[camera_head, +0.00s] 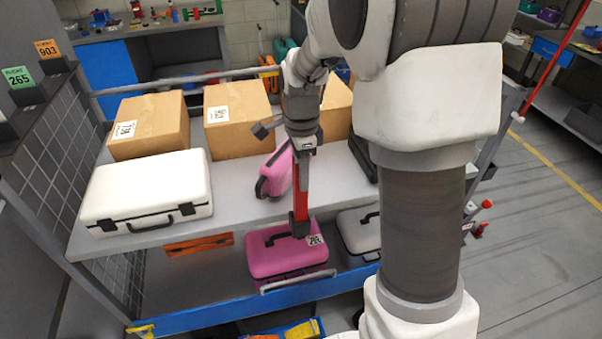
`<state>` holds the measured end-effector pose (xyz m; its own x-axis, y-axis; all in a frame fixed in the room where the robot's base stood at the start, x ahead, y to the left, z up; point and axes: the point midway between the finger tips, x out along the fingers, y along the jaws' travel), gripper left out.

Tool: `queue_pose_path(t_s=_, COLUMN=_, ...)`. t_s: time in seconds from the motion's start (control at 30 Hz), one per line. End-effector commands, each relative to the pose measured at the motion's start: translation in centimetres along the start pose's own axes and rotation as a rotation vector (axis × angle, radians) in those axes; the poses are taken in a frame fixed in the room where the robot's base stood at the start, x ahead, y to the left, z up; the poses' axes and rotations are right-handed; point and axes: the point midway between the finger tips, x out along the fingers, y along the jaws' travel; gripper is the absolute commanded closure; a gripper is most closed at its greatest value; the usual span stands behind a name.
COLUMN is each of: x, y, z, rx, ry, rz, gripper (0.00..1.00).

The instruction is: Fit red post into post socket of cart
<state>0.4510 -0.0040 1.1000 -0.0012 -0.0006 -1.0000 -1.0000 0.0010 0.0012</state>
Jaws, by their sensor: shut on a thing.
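My gripper (303,148) is shut on the upper end of the red post (302,185). The post hangs close to upright below it, in front of the upper deck's front edge. A dark block (299,225) is at the post's lower end; I cannot tell whether it is the post's own foot or a socket. The cart (85,243) has a grey upper deck, a mesh side panel at the left and a blue lower front edge. I cannot make out the post socket for certain.
A white case (148,190) and cardboard boxes (147,122) stand on the upper deck. A pink bag (277,171) leans just left of the post. A pink case (286,262) and a white case (360,233) lie below. Open floor (535,230) is at the right.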

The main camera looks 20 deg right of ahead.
Motion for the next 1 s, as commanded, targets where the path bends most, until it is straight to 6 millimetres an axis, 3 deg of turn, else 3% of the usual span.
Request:
queue_pose_path(t_s=0.33, x=0.3, y=0.0, z=0.0, rx=-0.001, ry=0.000, rz=-0.002, gripper=1.00)
queue_pose_path(t_s=0.37, x=0.3, y=0.0, z=0.0, rx=-0.001, ry=0.000, rz=-0.001, gripper=0.57)
queue_pose_path(t_s=0.5, x=0.2, y=0.0, z=0.0, rx=-0.001, ry=0.000, rz=-0.001, gripper=0.33)
queue_pose_path(t_s=0.83, x=-0.1, y=0.0, z=0.0, rx=-0.001, ry=0.000, rz=-0.001, gripper=0.33)
queue_pose_path(t_s=1.0, x=-2.1, y=-0.1, z=0.1, rx=-0.001, ry=0.000, rz=-0.006, gripper=0.33)
